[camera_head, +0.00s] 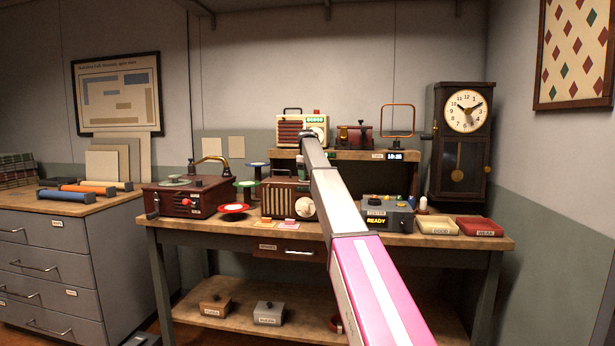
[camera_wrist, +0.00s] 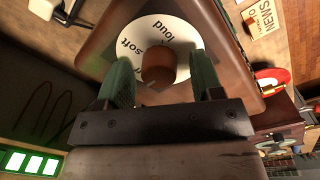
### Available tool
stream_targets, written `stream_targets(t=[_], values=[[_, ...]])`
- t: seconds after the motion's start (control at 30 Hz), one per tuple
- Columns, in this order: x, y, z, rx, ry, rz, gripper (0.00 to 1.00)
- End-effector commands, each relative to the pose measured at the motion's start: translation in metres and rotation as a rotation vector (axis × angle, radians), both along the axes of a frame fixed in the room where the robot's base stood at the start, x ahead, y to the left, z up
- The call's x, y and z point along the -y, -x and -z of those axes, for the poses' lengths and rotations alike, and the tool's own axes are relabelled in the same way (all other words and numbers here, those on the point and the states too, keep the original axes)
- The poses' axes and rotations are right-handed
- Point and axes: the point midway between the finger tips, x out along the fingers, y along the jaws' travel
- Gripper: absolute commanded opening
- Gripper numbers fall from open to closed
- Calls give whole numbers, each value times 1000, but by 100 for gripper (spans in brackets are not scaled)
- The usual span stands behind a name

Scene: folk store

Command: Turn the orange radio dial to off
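A brown wooden radio (camera_head: 279,197) with a slatted front stands on the workbench. Its pale round dial face (camera_head: 305,207) is at the right, partly beside my arm. In the wrist view, the orange-brown knob (camera_wrist: 158,68) sits at the centre of a white dial plate (camera_wrist: 132,40). The words "loud" and "soft" show upside down; no "off" mark is readable. My gripper (camera_wrist: 160,60) is open, with one green finger on each side of the knob. Gaps show between the fingers and the knob.
A tester box (camera_head: 388,215) reading "READY" and two trays, cream (camera_head: 437,225) and red (camera_head: 479,227), are to the right. A record player (camera_head: 187,197) and a red dish (camera_head: 233,208) are left. A shelf (camera_head: 350,155) with another radio (camera_head: 302,130) is behind.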

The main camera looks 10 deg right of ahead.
Motion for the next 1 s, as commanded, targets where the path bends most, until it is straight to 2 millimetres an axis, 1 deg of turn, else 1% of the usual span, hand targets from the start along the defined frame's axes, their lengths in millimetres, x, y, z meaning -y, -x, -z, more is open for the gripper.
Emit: stream_targets(t=[0.27,0.37,0.47,0.67,0.8,0.9,1.0], values=[[0,0,-2,0,0,1,60],[0,-1,-7,1,-1,1,60],[-1,-1,-16,1,0,1,60],[-2,0,-49,1,0,1,60],[-3,1,-77,1,0,1,60],[-3,1,-93,1,0,0,60],[-4,2,-104,1,0,0,60]])
